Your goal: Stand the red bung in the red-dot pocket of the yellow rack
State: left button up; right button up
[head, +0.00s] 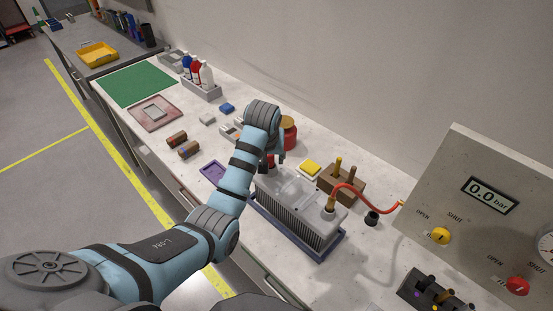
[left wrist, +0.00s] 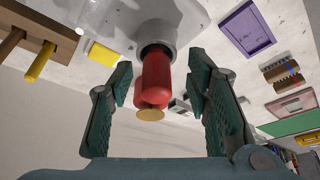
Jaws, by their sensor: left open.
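The red bung (left wrist: 156,70) stands in a grey collar on the finned grey housing (head: 300,205), which also shows at the top of the left wrist view. My left gripper (left wrist: 160,85) is open, with one finger on each side of the bung and visible gaps between. In the head view the left gripper (head: 272,160) points down at the far left end of the housing, and its wrist hides most of the bung. No yellow rack with a red-dot pocket can be made out clearly. My right gripper is not in view.
A red canister (head: 289,134) with a gold lid stands just behind the left gripper. A wooden block (head: 342,187) with pegs, a yellow pad (head: 310,168) and a red hose (head: 365,191) lie close to the housing. A purple tray (head: 213,172) is left. A yellow tray (head: 98,54) stands far off.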

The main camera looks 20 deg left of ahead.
pick_arm(q)
jog(key=shift+s+d+r, duration=0.2)
jog(key=shift+d, duration=0.1)
grip_shut()
jog(key=shift+w, duration=0.1)
jog(key=shift+r, duration=0.1)
